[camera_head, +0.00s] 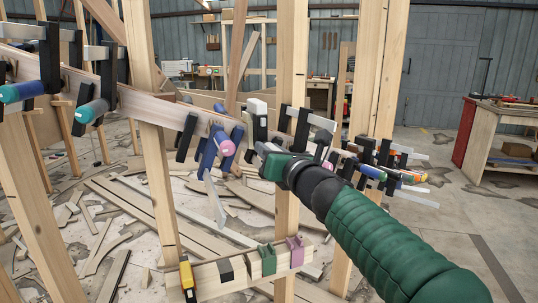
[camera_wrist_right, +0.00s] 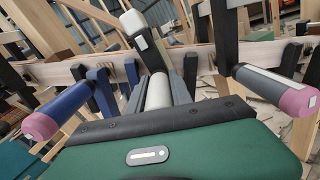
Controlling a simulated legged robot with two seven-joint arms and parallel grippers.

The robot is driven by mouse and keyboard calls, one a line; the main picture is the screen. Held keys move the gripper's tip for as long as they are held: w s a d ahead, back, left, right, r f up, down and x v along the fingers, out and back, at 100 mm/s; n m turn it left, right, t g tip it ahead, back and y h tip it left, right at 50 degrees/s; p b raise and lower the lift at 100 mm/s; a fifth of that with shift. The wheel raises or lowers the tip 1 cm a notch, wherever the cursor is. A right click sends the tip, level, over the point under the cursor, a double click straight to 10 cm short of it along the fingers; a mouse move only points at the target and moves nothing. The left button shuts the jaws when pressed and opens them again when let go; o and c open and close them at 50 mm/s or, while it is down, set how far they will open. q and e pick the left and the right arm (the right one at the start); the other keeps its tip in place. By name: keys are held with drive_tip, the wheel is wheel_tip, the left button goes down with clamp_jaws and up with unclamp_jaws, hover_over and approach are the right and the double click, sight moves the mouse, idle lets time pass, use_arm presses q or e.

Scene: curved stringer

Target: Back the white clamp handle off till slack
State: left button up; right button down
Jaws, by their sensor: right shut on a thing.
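The white clamp shows its white end block (camera_head: 257,107) on the curved wooden stringer (camera_head: 163,110) in the head view. In the right wrist view its white block (camera_wrist_right: 133,22) stands at the top of a dark bar, and its white handle (camera_wrist_right: 159,92) points toward the camera. My right gripper (camera_head: 264,150) reaches the clamp from the lower right. In the right wrist view the gripper (camera_wrist_right: 160,88) has its fingers on both sides of the white handle and is shut on it. The gripper hides most of the handle in the head view. My left gripper is not in view.
Teal-handled clamps (camera_head: 90,110) are farther left. Upright posts (camera_head: 291,60) stand nearby. A lower beam (camera_head: 230,277) carries spare clamps. Scrap wood covers the floor.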

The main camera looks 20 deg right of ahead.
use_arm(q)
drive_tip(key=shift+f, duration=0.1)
use_arm(e)
drive_tip(key=shift+f, duration=0.25)
drive_tip(key=c, duration=1.1)
unclamp_jaws()
drive_tip(key=shift+w+d, duration=0.1)
drive_tip(key=shift+w, duration=0.05)
drive_tip(key=shift+c, duration=0.2)
drive_tip(key=shift+r, duration=0.1)
